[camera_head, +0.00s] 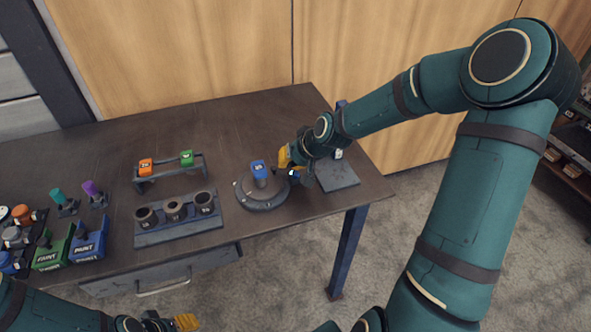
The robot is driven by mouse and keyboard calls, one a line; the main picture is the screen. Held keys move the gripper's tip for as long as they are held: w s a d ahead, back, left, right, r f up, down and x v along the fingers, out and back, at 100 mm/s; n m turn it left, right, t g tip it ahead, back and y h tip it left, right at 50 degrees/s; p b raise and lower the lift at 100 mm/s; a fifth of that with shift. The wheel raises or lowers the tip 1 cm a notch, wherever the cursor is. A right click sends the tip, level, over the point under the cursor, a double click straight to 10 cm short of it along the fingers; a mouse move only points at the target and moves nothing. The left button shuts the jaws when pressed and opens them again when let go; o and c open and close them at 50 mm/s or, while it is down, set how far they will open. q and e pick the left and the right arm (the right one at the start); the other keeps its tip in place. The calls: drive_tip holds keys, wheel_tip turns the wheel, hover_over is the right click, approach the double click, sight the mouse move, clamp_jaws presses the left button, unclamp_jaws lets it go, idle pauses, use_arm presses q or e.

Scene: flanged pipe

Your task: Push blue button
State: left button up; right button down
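A blue block-shaped piece (258,170) stands on a dark round flanged base (262,198) on the workbench. I cannot tell whether it is the blue button. A small blue part (341,104) also shows behind my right arm, above a square dark plate (337,176); most of it is hidden. My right gripper (286,163), with yellow on it, is just right of the blue piece; I cannot tell whether they touch or how its fingers are set. My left gripper (184,322) is low at the bottom edge, away from the bench top, its fingers too small to judge.
A rack (170,173) carries an orange and a green block. In front is a holder (180,230) with three cups. Green (52,254) and blue (89,243) paint containers stand at the left. The bench's back middle is clear.

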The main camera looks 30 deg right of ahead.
wheel_tip(320, 180, up, 5)
drive_tip(key=p, duration=0.3)
drive_tip(key=shift+f, duration=0.1)
idle(0.3)
